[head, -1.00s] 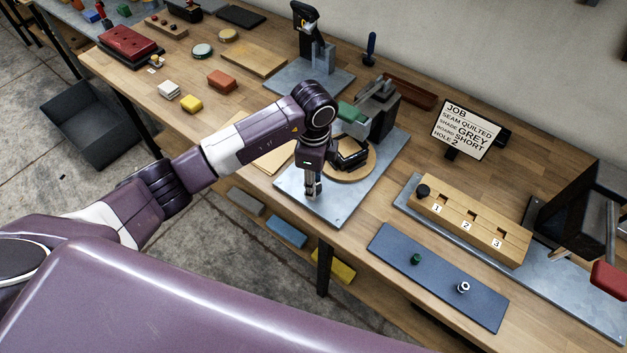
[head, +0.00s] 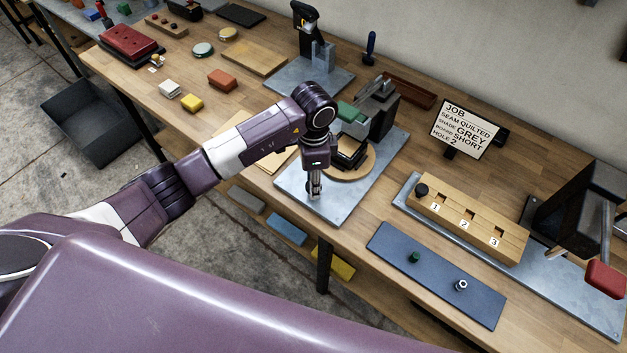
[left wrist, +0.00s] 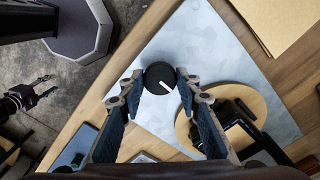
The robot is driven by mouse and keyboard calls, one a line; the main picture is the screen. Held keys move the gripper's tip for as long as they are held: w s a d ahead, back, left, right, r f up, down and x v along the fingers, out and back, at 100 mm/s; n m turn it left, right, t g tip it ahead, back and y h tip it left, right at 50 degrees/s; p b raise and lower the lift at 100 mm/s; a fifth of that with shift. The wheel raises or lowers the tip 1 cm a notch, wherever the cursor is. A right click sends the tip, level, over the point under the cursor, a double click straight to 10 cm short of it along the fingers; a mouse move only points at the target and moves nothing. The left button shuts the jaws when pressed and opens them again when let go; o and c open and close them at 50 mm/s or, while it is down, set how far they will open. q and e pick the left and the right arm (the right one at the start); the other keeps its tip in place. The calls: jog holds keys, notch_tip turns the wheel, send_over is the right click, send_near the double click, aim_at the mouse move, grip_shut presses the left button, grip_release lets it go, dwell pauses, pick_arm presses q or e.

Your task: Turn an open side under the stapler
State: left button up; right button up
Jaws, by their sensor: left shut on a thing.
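A black knob (left wrist: 160,78) with a white pointer mark sits on a grey metal plate (head: 340,212). My left gripper (head: 315,190) points straight down and is shut on the knob, with a fingertip on either side in the left wrist view (left wrist: 162,84). Beside it, a round wooden disc (head: 369,165) carries a black angular piece (head: 350,153); the piece shows in the left wrist view (left wrist: 236,124), partly hidden by a finger. The stapler, with a green part (head: 352,112), stands over the disc's far side. A dark jointed part, perhaps my right gripper (left wrist: 45,86), shows at left in the wrist view.
A job sign (head: 466,130) stands at right behind a wooden block with numbered holes (head: 470,222). A blue mat (head: 437,277) with small parts lies at the front edge. Loose coloured blocks lie at left. Tan boards (left wrist: 272,22) lie beside the plate.

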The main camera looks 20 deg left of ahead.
pick_arm(q)
jog(key=o, duration=1.2)
jog(key=shift+c, duration=0.2)
notch_tip(320, 180, up, 12)
